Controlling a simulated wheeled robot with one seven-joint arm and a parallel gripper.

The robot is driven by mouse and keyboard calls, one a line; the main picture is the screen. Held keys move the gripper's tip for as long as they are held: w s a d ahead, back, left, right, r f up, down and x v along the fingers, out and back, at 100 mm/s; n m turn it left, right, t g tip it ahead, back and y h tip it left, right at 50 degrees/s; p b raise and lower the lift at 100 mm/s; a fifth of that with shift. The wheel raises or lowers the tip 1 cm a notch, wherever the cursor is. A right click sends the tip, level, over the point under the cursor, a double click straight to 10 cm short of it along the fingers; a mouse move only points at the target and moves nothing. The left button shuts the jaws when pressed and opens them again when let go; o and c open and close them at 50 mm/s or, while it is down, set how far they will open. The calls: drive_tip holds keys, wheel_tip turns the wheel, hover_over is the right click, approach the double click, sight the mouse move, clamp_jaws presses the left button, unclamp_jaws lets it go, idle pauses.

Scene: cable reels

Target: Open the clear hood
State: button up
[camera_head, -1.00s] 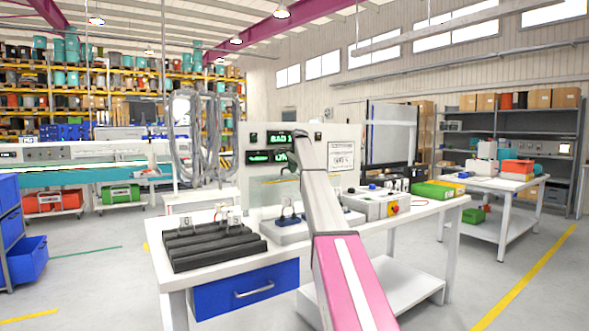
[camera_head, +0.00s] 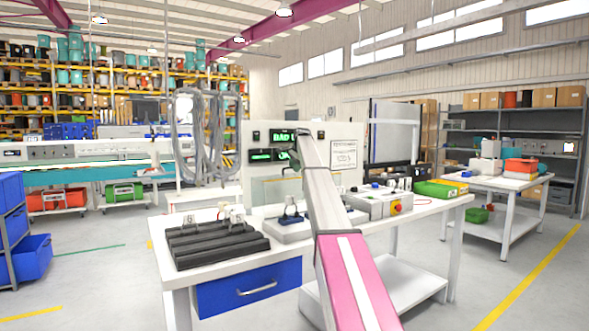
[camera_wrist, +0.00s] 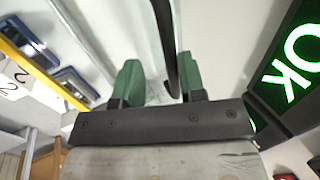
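The clear hood (camera_head: 266,191) is a see-through cover on the front of the white test station, below its green displays. My arm hides part of it. My gripper (camera_wrist: 160,82) has two green fingertips set apart, with a dark bar (camera_wrist: 164,42) between them that looks like the hood's handle. Gaps show on both sides of the bar, so the gripper is open around it. In the head view the gripper is small and mostly behind my forearm, in front of the displays. A lit OK display (camera_wrist: 296,58) is at right in the wrist view.
A black grooved block (camera_head: 215,243) lies on the white bench at left, above a blue drawer (camera_head: 248,287). A control box with a red-yellow button (camera_head: 396,208) and a green tray (camera_head: 436,189) stand at right. Grey cable coils (camera_head: 202,135) hang behind the bench.

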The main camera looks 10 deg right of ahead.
drive_tip(key=v, duration=1)
drive_tip(key=shift+r, duration=0.2)
